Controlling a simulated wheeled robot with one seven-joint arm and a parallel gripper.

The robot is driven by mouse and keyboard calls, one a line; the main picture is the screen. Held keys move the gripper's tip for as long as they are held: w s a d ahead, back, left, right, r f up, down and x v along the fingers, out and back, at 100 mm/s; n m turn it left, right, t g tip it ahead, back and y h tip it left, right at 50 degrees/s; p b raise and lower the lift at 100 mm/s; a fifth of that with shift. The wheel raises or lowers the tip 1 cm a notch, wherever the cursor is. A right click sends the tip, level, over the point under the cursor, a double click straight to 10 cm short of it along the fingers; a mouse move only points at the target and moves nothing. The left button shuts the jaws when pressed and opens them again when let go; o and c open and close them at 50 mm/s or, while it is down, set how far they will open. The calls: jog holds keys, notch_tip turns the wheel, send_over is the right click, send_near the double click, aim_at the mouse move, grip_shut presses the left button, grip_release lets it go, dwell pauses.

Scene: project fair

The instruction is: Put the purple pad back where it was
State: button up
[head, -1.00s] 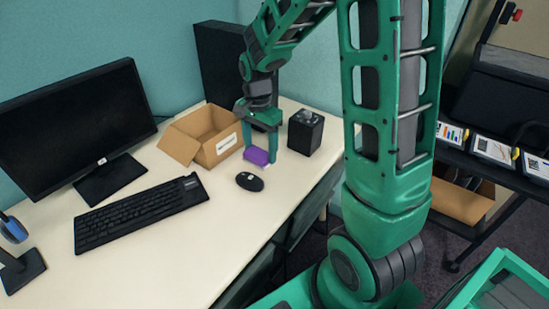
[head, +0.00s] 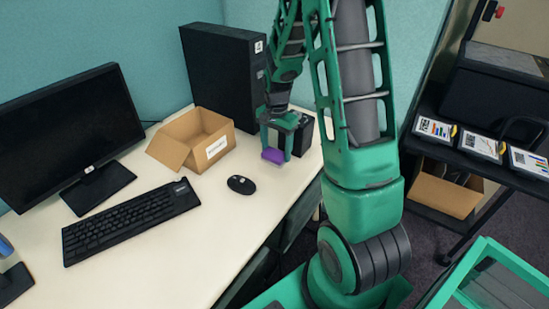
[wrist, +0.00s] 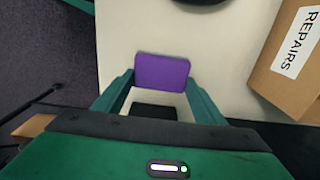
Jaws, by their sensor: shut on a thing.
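The purple pad (head: 273,155) is a small flat block held at the tips of my gripper (head: 277,150), over the right part of the desk. My gripper is shut on it. In the wrist view the pad (wrist: 162,70) spans between the two green fingers (wrist: 160,88), with the pale desk top around it. The pad is in front of the black box-shaped item and to the right of the open carton. How high it is above the desk I cannot tell.
The open carton (head: 194,142), labelled REPAIRS (wrist: 292,45), stands left of my gripper. A black box-shaped item (head: 304,134) is partly hidden behind my gripper. The mouse (head: 241,185), keyboard (head: 130,220), monitor (head: 70,135) and black computer tower (head: 220,75) are on the desk (head: 165,255). A dark cart (head: 455,160) stands at right.

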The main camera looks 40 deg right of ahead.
aim_at(276, 151)
jog(key=shift+f, duration=1.9)
jog(key=shift+f, duration=0.15)
jog(key=o, duration=1)
notch_tip(276, 151, up, 12)
jog(key=shift+r, duration=0.1)
jog(key=s+a+r+n, duration=0.1)
jog(key=s+r+n, duration=0.1)
jog(key=s, duration=0.7)
jog(key=s+a+r+n, duration=0.1)
jog(key=s+r+n, duration=0.2)
jog(key=s, duration=0.7)
jog(key=s+a+r+n, duration=0.1)
jog(key=s+r+n, duration=0.1)
jog(key=s, duration=0.8)
jog(key=shift+a+r+n, duration=0.3)
jog(key=shift+a+r, duration=0.1)
jog(key=shift+r, duration=0.45)
